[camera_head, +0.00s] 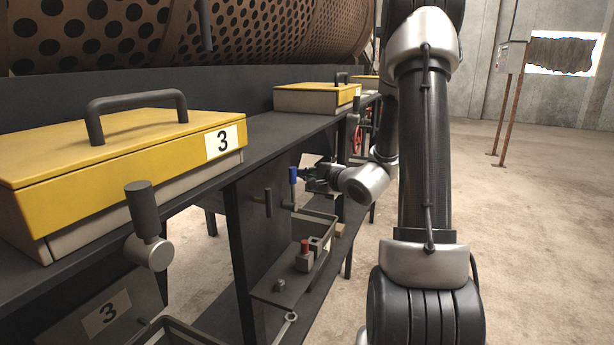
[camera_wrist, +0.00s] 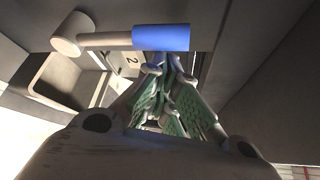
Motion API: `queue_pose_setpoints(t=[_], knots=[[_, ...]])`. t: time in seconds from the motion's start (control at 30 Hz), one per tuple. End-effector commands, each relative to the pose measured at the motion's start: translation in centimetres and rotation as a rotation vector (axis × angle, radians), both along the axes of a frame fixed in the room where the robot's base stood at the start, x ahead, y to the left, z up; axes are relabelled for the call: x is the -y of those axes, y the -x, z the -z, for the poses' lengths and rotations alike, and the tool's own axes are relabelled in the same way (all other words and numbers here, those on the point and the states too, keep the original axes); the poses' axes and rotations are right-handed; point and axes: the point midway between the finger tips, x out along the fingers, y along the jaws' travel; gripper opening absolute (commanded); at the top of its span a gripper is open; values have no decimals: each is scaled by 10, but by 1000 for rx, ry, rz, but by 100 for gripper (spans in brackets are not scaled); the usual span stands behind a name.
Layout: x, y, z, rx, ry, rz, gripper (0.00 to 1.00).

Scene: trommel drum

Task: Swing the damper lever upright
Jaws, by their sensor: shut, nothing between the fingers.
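A lever with a blue grip (camera_head: 293,175) and a grey shaft stands roughly upright in the head view, beside the table's front side. In the wrist view its blue grip (camera_wrist: 160,38) lies across the picture, with the grey shaft running left to a round hub (camera_wrist: 72,33). My gripper (camera_head: 307,177) is just right of the blue grip in the head view. In the wrist view my gripper (camera_wrist: 165,68) is shut and empty, its fingertips close to the blue grip's edge. I cannot tell whether they touch.
A grey-handled lever (camera_head: 143,210) stands in front of a yellow-lidded box (camera_head: 120,150) marked 3. A dark handle (camera_head: 268,202) is left of the blue lever. Below are a grey bin (camera_head: 325,216), a red-topped block (camera_head: 304,256) and a wrench (camera_head: 286,324).

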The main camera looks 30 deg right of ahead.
Motion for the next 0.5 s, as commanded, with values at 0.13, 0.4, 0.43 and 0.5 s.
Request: queue_pose_setpoints(t=[0.13,0.4,0.43,0.5], knots=[[-1,1,0,-1,-1,-3,0],[-1,1,0,-1,-1,-4,0],[-1,0,0,-1,-1,-4,0],[3,-1,1,0,-1,-5,0]])
